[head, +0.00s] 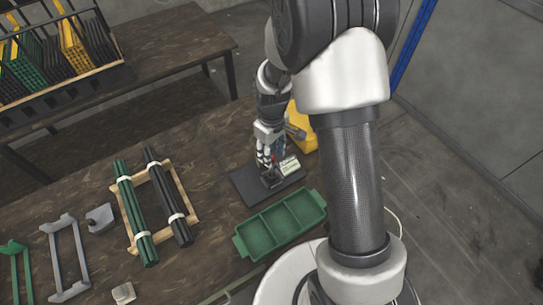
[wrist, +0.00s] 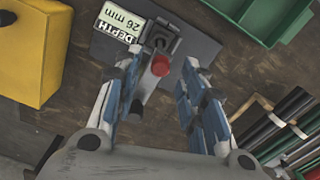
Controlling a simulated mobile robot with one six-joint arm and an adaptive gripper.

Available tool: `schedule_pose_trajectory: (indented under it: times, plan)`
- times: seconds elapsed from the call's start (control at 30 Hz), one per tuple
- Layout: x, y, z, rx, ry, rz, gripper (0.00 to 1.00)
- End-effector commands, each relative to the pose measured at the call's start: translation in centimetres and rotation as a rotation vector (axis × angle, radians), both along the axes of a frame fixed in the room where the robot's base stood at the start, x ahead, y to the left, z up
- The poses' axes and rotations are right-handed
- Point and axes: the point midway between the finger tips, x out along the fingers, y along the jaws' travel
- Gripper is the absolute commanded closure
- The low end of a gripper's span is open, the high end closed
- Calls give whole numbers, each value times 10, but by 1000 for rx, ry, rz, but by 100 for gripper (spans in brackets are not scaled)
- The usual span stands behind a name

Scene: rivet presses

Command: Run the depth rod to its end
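The depth gauge stands on a dark base plate (head: 245,184) on the wooden table. Its white label (wrist: 118,23) reads "DEPTH 26 mm" in the wrist view. A red cap (wrist: 161,66), apparently the end of the depth rod, shows beside the dark block (wrist: 158,38) of the gauge. My gripper (wrist: 161,76) is open, with its blue-padded fingers on either side of the red cap and a gap to each. In the head view my gripper (head: 268,160) points down over the plate and hides part of the gauge.
A yellow case (head: 302,127) stands behind the plate. A green compartment tray (head: 240,246) lies in front, apparently empty. Bundles of green rods (head: 133,210) and black rods (head: 167,196) rest on a wooden frame to the left. Grey brackets lie farther left.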

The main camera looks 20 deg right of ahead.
Motion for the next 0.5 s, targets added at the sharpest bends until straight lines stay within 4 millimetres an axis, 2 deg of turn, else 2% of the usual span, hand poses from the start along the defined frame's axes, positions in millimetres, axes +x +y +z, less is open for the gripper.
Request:
schedule_pose_trajectory:
  times: [0.13,0.43,0.5]
  plan:
    - [0,0,-11,0,0,0,62]
    - [0,0,-13,1,-1,0,62]
    - [0,0,-13,1,-1,0,66]
